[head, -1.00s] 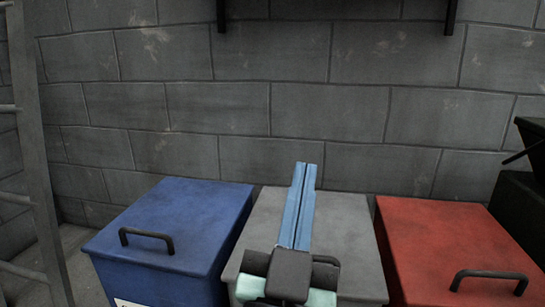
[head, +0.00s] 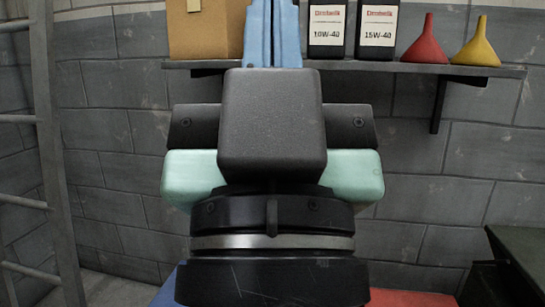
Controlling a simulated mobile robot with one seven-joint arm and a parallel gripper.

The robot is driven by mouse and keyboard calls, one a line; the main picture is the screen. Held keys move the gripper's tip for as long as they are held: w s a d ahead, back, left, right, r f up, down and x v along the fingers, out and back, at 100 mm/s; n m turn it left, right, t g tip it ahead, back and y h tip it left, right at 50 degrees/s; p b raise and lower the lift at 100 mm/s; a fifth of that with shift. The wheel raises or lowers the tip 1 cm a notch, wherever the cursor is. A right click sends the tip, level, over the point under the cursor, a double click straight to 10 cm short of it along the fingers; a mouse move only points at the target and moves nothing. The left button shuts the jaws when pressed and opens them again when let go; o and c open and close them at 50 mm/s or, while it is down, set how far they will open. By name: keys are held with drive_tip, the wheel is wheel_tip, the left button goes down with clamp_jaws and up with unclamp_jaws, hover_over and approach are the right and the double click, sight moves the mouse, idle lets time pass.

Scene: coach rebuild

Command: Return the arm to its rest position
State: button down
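My gripper (head: 272,32) stands large and close in the middle of the head view. Its two blue fingers point up and lie side by side with only a thin line between them, so it looks shut. Nothing shows between the fingers, but their tips are cut off by the top edge of the picture. The black and pale green gripper body and my dark wrist below it hide the middle of the view.
A wall shelf (head: 400,70) bears a brown box (head: 203,30), oil bottles (head: 377,27), a red funnel (head: 425,42) and a yellow funnel (head: 479,44). A ladder (head: 48,160) stands left. Below are a red bin (head: 415,298), a blue bin (head: 166,292) and a dark surface (head: 520,245).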

wheel_tip(320, 180, up, 24)
drive_tip(key=p, duration=2.1)
drive_tip(key=shift+f, duration=0.15)
